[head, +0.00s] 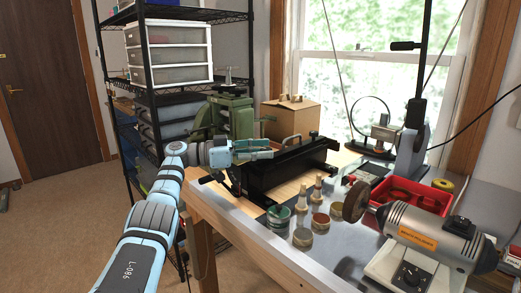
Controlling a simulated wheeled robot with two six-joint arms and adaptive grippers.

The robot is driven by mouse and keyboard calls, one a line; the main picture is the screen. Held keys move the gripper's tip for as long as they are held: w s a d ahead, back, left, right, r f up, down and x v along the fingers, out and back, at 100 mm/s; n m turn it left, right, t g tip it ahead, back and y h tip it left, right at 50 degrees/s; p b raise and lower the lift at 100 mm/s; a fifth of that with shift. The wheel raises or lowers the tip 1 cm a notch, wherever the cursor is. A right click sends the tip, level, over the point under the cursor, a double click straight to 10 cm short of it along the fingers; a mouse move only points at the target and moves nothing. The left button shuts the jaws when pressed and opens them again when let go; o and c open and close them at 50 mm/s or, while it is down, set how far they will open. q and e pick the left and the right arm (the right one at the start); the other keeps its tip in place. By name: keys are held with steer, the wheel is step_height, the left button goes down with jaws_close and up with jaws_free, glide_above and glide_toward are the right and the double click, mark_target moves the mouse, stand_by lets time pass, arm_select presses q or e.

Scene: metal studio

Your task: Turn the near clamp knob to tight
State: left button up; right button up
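A long black metalworking tool (285,172), seemingly the one with the clamp knobs, lies on the bench, its near end towards me. A small dark knob (313,134) shows at its far end. Whether the fingers touch anything is too small to tell. My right gripper is not in view.
A green machine (232,118) and a cardboard box (291,116) stand behind the tool. Several small tins (302,237) and wooden-handled tools stand right of it. A bench grinder (428,232) and a red tray (415,196) are further right. The wooden bench edge (245,237) runs along the front.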

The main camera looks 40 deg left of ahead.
arm_select(q)
steer(key=shift+r, duration=0.15)
steer(key=shift+s+a, duration=0.1)
steer(key=shift+a, duration=0.05)
steer(key=v, duration=0.7)
